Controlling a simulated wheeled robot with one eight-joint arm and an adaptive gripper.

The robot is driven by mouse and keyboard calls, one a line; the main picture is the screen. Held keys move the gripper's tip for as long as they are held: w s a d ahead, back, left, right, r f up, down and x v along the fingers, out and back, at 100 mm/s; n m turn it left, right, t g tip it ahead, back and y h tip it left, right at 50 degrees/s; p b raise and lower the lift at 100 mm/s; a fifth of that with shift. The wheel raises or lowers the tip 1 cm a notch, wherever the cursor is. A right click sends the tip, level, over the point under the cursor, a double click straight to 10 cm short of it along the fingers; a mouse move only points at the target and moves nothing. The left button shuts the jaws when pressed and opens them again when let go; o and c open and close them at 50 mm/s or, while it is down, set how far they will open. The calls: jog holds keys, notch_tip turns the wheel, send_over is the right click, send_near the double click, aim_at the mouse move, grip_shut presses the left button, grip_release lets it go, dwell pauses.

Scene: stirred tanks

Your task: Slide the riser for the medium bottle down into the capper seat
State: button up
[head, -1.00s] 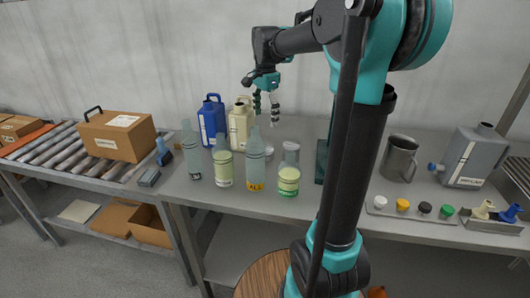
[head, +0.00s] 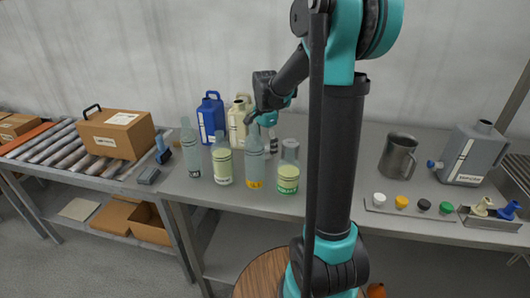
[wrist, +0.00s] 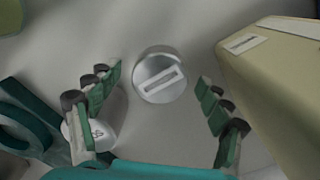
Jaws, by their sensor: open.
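My gripper (wrist: 160,78) is open and points down over the bench, its segmented green fingers spread to either side. In the head view my gripper (head: 268,140) is partly hidden behind the bottles. A round silver metal piece (wrist: 158,80) with a pale rectangular label lies between and beyond the fingertips, apart from both. A small white round piece (wrist: 98,132) with dark marking sits partly behind the left finger. I cannot tell which of these is the riser for the medium bottle. A teal curved part (wrist: 28,118) shows at the left; I cannot tell whether it belongs to the capper. No seat is clearly visible.
A cream jug (wrist: 275,80) stands close to the right finger, beside a blue jug (head: 211,118). Several bottles, including a yellow-labelled one (head: 255,165), stand in front. A metal mug (head: 397,157), a cap tray (head: 412,210) and a grey canister (head: 473,155) are at right.

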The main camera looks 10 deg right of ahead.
jog(key=shift+f, duration=0.45)
jog(key=c, duration=1.4)
jog(key=shift+r, duration=0.1)
